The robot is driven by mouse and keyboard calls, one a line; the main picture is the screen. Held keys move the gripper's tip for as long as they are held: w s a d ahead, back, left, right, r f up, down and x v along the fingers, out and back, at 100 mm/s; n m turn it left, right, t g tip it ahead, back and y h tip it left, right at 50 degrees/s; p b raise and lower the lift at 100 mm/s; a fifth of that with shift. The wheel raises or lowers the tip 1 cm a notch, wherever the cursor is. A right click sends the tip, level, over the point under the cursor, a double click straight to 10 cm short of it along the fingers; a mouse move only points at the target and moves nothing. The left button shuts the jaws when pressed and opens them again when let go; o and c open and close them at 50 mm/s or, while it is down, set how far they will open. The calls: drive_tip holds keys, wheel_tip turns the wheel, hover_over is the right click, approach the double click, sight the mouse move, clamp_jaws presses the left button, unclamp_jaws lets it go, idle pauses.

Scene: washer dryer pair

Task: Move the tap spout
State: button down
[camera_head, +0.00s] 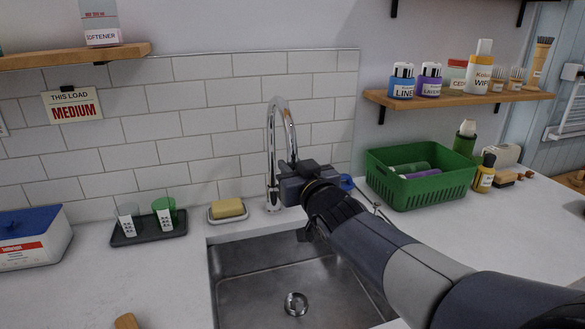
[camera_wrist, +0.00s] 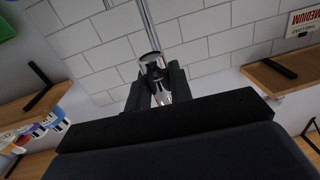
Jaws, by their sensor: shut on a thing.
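The chrome tap (camera_head: 270,150) stands behind the sink, and its arched spout (camera_head: 290,127) curves over to the right. My gripper (camera_head: 290,178) is at the right of the tap, at the low end of the spout. In the wrist view, the spout's end (camera_wrist: 152,65) sits between the two dark fingers of my gripper (camera_wrist: 157,88), which are shut on it. In the head view my gripper hides the spout's tip.
The steel sink (camera_head: 240,262) lies below my arm. A soap bar (camera_head: 228,208) and a tray with cups (camera_head: 140,236) are to the left. A green basket (camera_head: 430,188) stands to the right. Shelves with bottles (camera_head: 450,100) hang above.

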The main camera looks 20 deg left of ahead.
drive_tip(key=c, duration=1.3)
unclamp_jaws()
drive_tip(key=shift+s, duration=0.1)
drive_tip(key=v, duration=1)
drive_tip(key=shift+s+d, duration=0.2)
drive_tip(key=shift+d, duration=0.1)
drive_tip(key=x, duration=1)
drive_tip(key=shift+w+a, duration=0.3)
